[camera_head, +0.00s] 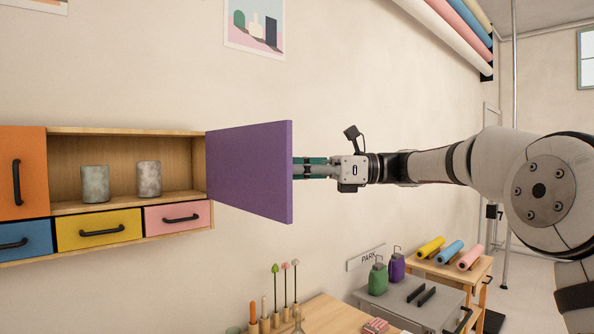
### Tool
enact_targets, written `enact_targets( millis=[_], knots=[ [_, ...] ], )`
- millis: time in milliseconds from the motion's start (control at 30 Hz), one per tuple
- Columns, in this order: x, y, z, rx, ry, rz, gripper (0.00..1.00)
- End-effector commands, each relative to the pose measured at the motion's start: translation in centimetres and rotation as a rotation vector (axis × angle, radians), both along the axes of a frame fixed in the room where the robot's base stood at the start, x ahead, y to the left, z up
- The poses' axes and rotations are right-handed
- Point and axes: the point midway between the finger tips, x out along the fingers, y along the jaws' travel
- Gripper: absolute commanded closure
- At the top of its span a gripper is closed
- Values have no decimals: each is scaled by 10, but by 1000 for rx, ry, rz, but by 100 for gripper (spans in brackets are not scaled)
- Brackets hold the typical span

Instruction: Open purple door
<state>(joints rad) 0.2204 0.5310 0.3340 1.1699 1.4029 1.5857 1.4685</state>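The purple door (250,170) is swung out from the wall shelf (120,133), hinged at its right end. The compartment behind it is in view and holds two grey mottled cups (95,184). My gripper (300,168) is at the right side of the door, near its outer edge, with the arm reaching in from the right. The fingertips end at or behind the door's edge. The door hides them, so I cannot tell whether they touch it or are open or shut. No handle shows on the visible face of the door.
An orange door (22,172) with a black handle is at the left. Blue, yellow (98,229) and pink drawers (178,217) sit below. A wooden table (325,315) with tools and a grey cart (410,300) with bottles stand lower right. Air left of the door is free.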

Motion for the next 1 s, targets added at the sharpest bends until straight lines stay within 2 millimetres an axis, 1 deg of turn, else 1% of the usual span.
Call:
enact_targets(
  millis=[33,433,467,500,533,900,1000],
  knots=[
    [3,6,0,6,3,-7,100],
    [3,7,0,5,5,-5,100],
    [3,7,-1,5,5,-5,88],
    [3,7,-1,5,5,-6,79],
    [3,7,-1,4,4,-6,72],
    [3,3,-1,0,2,-8,72],
    [3,-2,-1,0,2,-9,72]
  ],
)
